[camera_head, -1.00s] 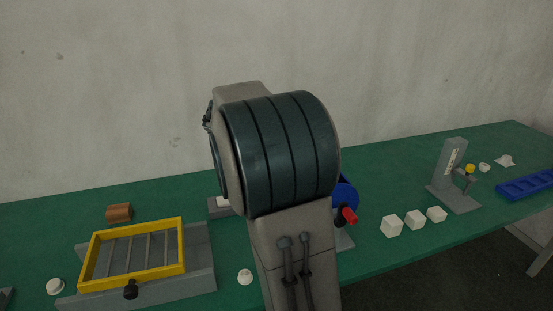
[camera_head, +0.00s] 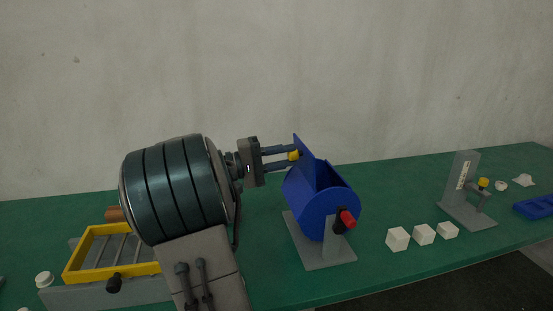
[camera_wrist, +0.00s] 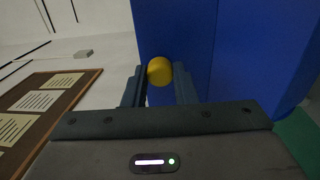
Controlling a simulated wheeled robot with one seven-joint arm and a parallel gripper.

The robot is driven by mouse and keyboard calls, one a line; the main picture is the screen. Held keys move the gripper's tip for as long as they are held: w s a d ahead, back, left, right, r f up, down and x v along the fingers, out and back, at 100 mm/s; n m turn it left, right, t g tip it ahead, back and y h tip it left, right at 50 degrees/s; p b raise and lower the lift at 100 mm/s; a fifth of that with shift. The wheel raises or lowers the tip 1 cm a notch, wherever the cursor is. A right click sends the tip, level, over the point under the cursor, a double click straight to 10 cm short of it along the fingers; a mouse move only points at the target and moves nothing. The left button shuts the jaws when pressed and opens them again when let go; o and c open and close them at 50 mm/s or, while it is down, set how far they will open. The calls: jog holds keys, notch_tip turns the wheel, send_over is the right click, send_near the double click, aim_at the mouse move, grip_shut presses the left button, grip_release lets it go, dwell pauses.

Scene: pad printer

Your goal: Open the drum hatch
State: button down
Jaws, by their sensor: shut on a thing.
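The blue drum (camera_head: 322,207) sits on a grey stand near the middle of the table in the head view. Its hatch (camera_head: 302,154) stands raised, tilted up from the drum's top, and the opening beside it shows. My gripper (camera_head: 293,156) is shut on the yellow knob (camera_head: 294,156) on the hatch. In the wrist view the yellow knob (camera_wrist: 159,71) sits between my fingertips, against the blue hatch (camera_wrist: 176,30). A red-tipped crank handle (camera_head: 347,219) is on the drum's front end.
A grey post stand (camera_head: 461,187) is farther right, with a blue tray (camera_head: 535,208) at the edge. A yellow frame (camera_head: 84,245) is at the left, partly behind my arm.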

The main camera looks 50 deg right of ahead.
jog(key=shift+s, duration=0.1)
jog(key=c, duration=1.2)
grip_release()
jog(key=shift+s, duration=0.1)
jog(key=shift+o, duration=0.2)
jog(key=v, duration=1.3)
jog(key=shift+w+a+p, duration=0.25)
jog(key=shift+w+p, duration=0.05)
jog(key=shift+w, duration=0.05)
